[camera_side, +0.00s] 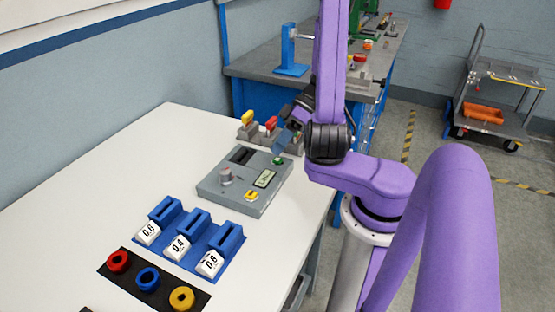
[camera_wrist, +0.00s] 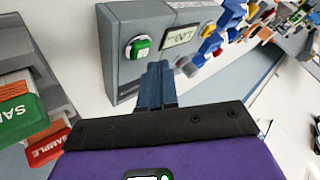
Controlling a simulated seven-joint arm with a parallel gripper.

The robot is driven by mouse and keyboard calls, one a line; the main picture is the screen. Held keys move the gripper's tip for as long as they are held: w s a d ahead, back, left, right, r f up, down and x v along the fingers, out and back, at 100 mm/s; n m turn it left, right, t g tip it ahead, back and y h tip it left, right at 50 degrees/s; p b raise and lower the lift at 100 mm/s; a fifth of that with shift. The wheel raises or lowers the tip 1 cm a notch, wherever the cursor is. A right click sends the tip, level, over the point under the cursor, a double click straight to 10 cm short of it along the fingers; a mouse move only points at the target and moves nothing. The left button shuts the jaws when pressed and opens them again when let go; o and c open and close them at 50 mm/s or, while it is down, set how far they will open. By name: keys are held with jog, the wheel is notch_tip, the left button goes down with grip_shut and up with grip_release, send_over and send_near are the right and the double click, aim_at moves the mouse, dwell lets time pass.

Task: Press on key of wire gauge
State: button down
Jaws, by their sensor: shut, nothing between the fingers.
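The wire gauge (camera_side: 222,190) is a flat grey box on the white table. It has a green key (camera_side: 278,160), a display (camera_side: 265,178), a yellow key (camera_side: 252,195) and a round knob. In the wrist view, the green key (camera_wrist: 138,47) sits in a pale surround, and the lit display (camera_wrist: 180,38) shows digits, seemingly 1.00. My gripper (camera_side: 281,152) is shut and empty, its blue fingers over the gauge's far right corner by the green key. In the wrist view, my fingertips (camera_wrist: 157,68) are just below and right of that key; contact cannot be told.
Sample blocks with coloured tops (camera_side: 270,126) stand close behind the gauge. Blue holders (camera_side: 192,232) marked 0.6, 0.4 and 0.8 stand in front, then a black strip (camera_side: 133,282) with red, blue and yellow rings. The table's left side is clear.

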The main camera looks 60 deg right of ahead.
aim_at(279, 158)
jog(key=shift+r, duration=2.5)
jog(key=shift+a, duration=0.1)
jog(key=shift+s+a+r+n+g+h, duration=0.5)
jog(key=shift+s+a+n+g+h, duration=0.6)
jog(key=shift+a+n+g+h, duration=3.05)
jog(key=s+a+r+t, duration=0.2)
jog(key=s+a+t, duration=0.2)
jog(key=s+a, duration=0.3)
jog(key=shift+s+a+t, duration=0.3)
jog(key=shift+s+t, duration=0.05)
jog(key=shift+s, duration=0.95)
